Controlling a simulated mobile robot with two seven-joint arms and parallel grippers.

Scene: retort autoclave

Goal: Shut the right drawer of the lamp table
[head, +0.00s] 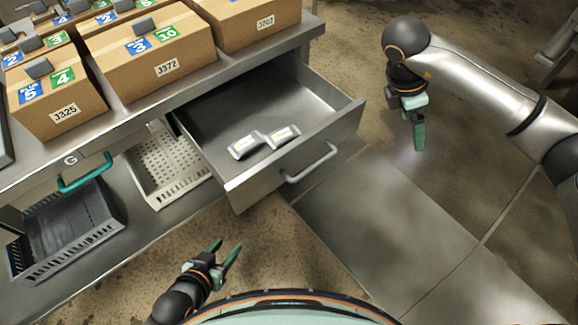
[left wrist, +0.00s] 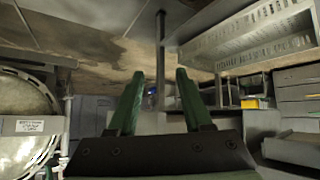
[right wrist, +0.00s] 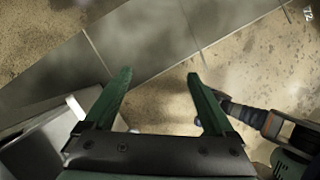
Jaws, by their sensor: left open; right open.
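The right drawer (head: 290,168) of the steel lamp table (head: 150,98) is pulled out, with a silver bar handle (head: 308,164) on its front. Two small pale labelled packs (head: 264,140) lie inside it near the front. My left gripper (head: 229,252) is open and empty, low in front of the table, left of and apart from the drawer front. It also shows open in the left wrist view (left wrist: 159,95). My right gripper (head: 419,140) points down, to the right of the drawer and apart from it. It shows open and empty in the right wrist view (right wrist: 158,85).
Cardboard boxes (head: 150,62) with numbered tags stand on the table top. A drawer with a teal handle (head: 85,175) is at the left. A white basket (head: 165,170) and a dark basket (head: 65,230) sit on the lower shelf. The floor (head: 390,240) right of the drawer is clear.

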